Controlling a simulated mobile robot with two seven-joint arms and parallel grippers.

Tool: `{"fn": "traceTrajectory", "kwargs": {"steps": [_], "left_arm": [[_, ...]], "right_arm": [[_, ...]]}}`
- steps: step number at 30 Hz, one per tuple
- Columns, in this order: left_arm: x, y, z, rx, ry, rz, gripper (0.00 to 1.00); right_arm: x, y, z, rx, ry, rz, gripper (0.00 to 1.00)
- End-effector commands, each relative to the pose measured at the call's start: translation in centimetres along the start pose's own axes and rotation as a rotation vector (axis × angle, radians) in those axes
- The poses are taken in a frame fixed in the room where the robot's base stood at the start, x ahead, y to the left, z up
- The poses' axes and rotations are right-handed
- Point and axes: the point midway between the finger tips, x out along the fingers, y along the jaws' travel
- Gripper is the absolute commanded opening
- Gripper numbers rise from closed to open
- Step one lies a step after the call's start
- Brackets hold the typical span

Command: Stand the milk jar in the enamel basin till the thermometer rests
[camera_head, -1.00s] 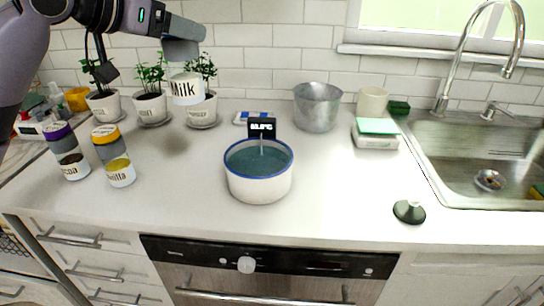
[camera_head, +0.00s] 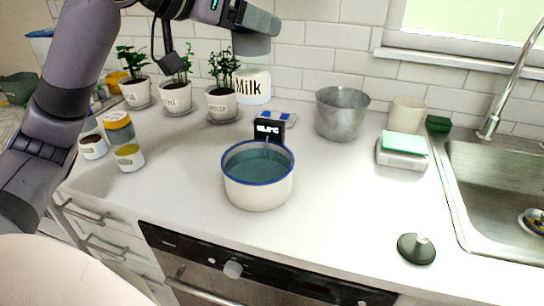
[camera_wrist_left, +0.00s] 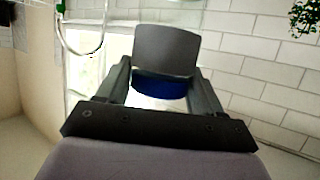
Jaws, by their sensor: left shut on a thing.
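The milk jar (camera_head: 252,89), white with a "Milk" label, hangs upright below my left gripper (camera_head: 256,42), which is shut on its top. The left wrist view shows its blue lid (camera_wrist_left: 160,88) between the fingers. The enamel basin (camera_head: 258,192), white with a blue rim and holding bluish water, stands on the counter. In the head view the jar appears above and behind the basin, clear of it. The thermometer (camera_head: 268,130) has a dark lit display at the basin's back rim and a thin probe in the water; its reading is too small to tell. My right gripper is out of view.
Potted herbs (camera_head: 222,103) line the wall at left, with spice jars (camera_head: 129,158) in front. A metal pot (camera_head: 341,115), a cream cup (camera_head: 405,115) and a scale (camera_head: 401,153) stand at right. A dark knobbed lid (camera_head: 416,248) lies near the front edge, beside the sink (camera_head: 500,195).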

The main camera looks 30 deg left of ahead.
Motion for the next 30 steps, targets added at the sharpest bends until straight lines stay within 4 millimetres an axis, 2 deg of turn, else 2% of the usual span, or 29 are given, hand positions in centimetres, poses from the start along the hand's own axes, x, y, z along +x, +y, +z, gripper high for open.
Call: {"fn": "traceTrajectory", "kwargs": {"steps": [5,24,30], "left_arm": [[0.2,0.1,0.8,0.0,0.001,-0.002,0.05],[5.0,0.1,12.4,-0.001,-0.002,-0.001,0.05],[5.9,0.1,14.6,0.0,0.001,-0.001,0.05]], "right_arm": [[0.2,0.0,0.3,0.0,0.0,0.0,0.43],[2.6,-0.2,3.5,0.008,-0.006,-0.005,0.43],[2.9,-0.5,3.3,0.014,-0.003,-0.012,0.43]]}}
